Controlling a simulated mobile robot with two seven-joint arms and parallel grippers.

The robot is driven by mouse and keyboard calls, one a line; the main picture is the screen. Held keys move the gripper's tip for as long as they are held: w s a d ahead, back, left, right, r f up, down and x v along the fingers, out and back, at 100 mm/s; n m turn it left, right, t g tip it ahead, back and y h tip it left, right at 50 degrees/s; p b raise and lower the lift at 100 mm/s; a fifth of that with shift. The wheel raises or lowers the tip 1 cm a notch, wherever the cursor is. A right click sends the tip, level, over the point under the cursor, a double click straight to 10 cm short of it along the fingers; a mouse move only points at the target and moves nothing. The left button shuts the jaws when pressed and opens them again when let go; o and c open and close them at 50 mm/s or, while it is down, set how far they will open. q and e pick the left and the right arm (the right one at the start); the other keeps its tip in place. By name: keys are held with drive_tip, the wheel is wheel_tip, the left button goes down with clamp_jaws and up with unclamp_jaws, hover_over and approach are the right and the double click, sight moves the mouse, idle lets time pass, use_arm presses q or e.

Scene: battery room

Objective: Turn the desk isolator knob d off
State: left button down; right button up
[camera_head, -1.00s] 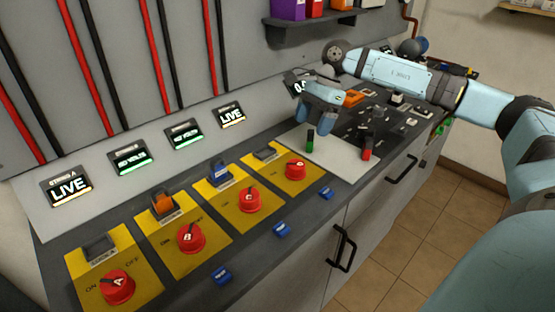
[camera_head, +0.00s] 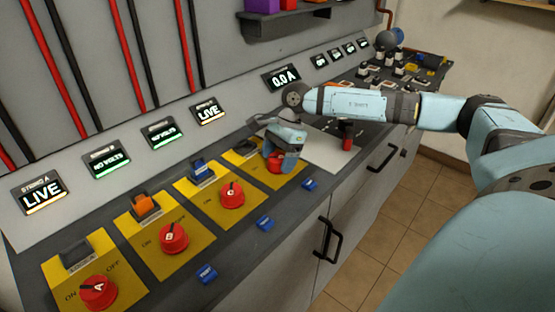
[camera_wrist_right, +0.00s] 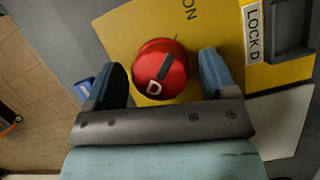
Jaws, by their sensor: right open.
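Knob D is a red round knob on a yellow plate (camera_wrist_right: 215,30), between my right gripper's fingers in the right wrist view; the knob (camera_wrist_right: 160,70) bears a dark bar and the letter D. In the head view my right gripper (camera_head: 280,160) is over this knob and hides most of it. The right gripper (camera_wrist_right: 160,80) is open, one finger on each side of the knob, and I cannot tell whether either finger touches it. "ON" shows on the plate above the knob in the wrist view. The left gripper is not in view.
Red knobs C (camera_head: 232,195), B (camera_head: 173,238) and A (camera_head: 98,292) stand in a row to the left. Blue tags (camera_head: 264,223) lie along the desk's front. A white sheet (camera_head: 325,150) with a red-and-black item (camera_head: 347,137) lies to the right.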

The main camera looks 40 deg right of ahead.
drive_tip(key=shift+f, duration=0.15)
drive_tip(key=c, duration=0.9)
